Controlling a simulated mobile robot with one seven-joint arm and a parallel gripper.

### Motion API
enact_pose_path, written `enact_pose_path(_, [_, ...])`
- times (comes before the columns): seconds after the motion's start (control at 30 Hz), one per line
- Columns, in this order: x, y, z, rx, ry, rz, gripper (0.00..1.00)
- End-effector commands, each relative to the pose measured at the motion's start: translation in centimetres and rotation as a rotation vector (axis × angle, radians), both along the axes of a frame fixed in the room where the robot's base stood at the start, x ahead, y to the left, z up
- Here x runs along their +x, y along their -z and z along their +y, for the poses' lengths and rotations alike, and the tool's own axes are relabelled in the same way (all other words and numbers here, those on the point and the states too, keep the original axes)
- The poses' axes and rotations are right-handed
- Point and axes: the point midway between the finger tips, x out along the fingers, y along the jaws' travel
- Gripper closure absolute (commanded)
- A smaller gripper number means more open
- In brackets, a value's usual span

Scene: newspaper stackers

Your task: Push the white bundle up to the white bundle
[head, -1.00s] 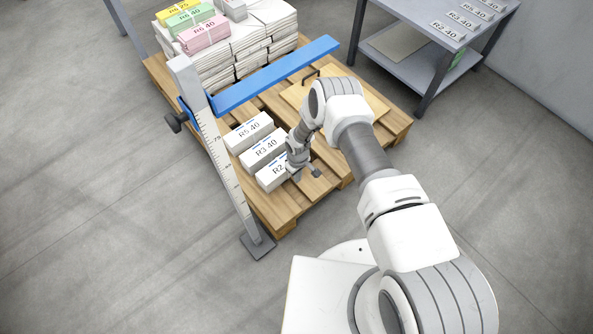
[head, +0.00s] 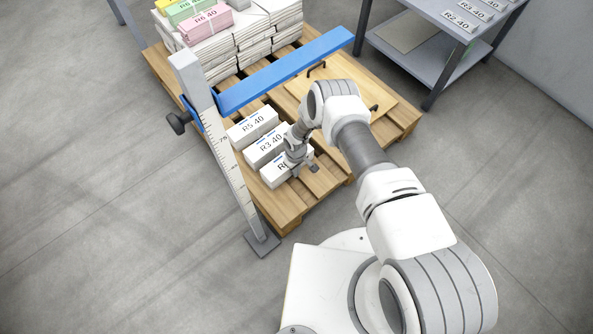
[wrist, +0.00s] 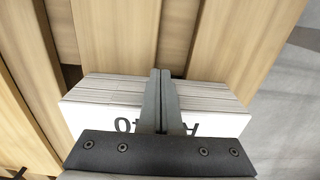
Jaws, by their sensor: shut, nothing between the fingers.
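Three white bundles lie in a row on the pallet's near part: the far one labelled R5 40 (head: 253,127), the middle one R3 40 (head: 268,146), and the nearest one (head: 277,172), its label mostly hidden by my wrist. The first two stand close together, and the nearest sits just in front of the middle one; I cannot tell whether they touch. My gripper (head: 312,167) is shut and empty, low at the right end of the nearest bundles. In the wrist view its fingers (wrist: 162,75) reach over a white bundle (wrist: 98,95) with an upside-down label; contact is unclear.
The wooden pallet (head: 285,213) has open slat gaps. A blue bar (head: 285,72) on a ruled grey post (head: 225,150) crosses above it. Paper stacks (head: 255,40) with coloured bundles stand behind. A wooden board with handles (head: 385,92) lies right, and a grey table (head: 425,65) stands beyond.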

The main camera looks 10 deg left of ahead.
Motion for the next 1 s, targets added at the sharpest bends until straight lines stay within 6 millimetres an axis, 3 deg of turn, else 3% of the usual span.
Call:
enact_pose_path(0.17, [0.1,0.0,0.1,0.001,0.0,-0.001,1.0])
enact_pose_path(0.53, [2.2,0.0,2.6,0.002,0.0,-0.001,1.0])
enact_pose_path(1.0, [2.4,0.0,2.9,0.002,0.0,-0.001,1.0])
